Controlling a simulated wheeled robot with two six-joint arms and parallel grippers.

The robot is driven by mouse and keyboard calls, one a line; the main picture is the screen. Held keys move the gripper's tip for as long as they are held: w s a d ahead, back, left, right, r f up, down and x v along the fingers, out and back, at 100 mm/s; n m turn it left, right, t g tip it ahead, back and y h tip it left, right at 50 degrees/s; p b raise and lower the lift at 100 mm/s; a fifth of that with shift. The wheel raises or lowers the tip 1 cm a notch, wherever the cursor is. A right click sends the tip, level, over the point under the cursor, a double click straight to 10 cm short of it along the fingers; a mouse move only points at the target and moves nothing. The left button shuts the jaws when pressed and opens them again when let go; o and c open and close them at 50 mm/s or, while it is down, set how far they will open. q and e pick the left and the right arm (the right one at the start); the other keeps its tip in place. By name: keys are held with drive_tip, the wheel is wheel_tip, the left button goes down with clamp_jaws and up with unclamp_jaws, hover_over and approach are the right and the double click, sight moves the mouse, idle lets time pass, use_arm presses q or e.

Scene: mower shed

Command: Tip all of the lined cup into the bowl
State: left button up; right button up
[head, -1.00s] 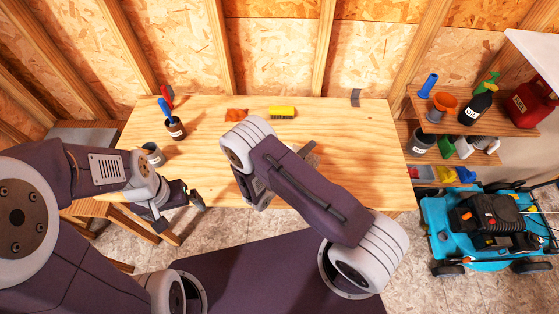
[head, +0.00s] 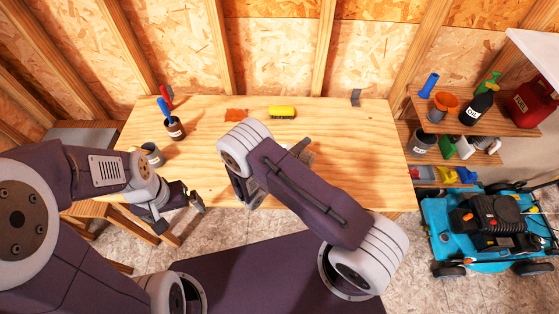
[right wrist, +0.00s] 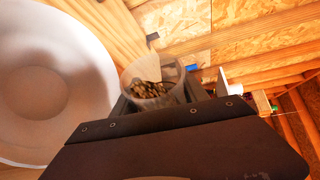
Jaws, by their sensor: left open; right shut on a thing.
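In the right wrist view, a pale cup (right wrist: 150,88) with small brownish-gold pieces inside sits between the fingers of my right gripper (right wrist: 155,103), which is shut on it. A light liner shows at its mouth, and pieces are still in it. A large white bowl (right wrist: 50,88) fills the left side of that view, beside the cup. In the head view, my right arm hides the bowl, the cup and most of my right gripper. My left gripper (head: 182,208) is open and empty at the table's front left edge.
The wooden table (head: 350,160) holds a yellow brush (head: 282,112), an orange patch (head: 236,115), a dark holder with tools (head: 175,130) and a grey labelled cup (head: 153,155). A loaded shelf (head: 500,120) and blue mower (head: 480,225) stand right. The table's right side is clear.

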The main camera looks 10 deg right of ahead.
sight(293, 145)
drive_tip(key=shift+w+a+r+n+h+b, duration=0.15)
drive_tip(key=shift+r+n+h, duration=0.2)
drive_tip(key=shift+n, duration=0.35)
drive_tip(key=shift+w+a+r+n+h+b, duration=0.15)
drive_tip(key=shift+r+n+h, duration=0.2)
drive_tip(key=shift+n, duration=0.35)
idle(1.3)
drive_tip(key=shift+w+a+r+n+t+h+b, duration=0.2)
drive_tip(key=shift+a+r+n+t+h+b, duration=0.15)
drive_tip(key=shift+n, duration=0.7)
drive_tip(key=shift+w+a+r+n+t+h+b, duration=0.15)
drive_tip(key=shift+a+r+n+t+h+b, duration=0.2)
drive_tip(key=shift+n, duration=0.7)
idle(2.0)
drive_tip(key=shift+s+d+r+m+p, duration=0.1)
drive_tip(key=shift+d+r+m+p, duration=0.1)
drive_tip(key=shift+m+p, duration=0.1)
drive_tip(key=m, duration=0.1)
drive_tip(key=f+m+g+y, duration=0.1)
drive_tip(key=m, duration=0.1)
drive_tip(key=d+f+m+p, duration=0.1)
drive_tip(key=shift+s+d+y, duration=0.1)
drive_tip(key=shift+s+y, duration=0.3)
drive_tip(key=shift+m, duration=0.3)
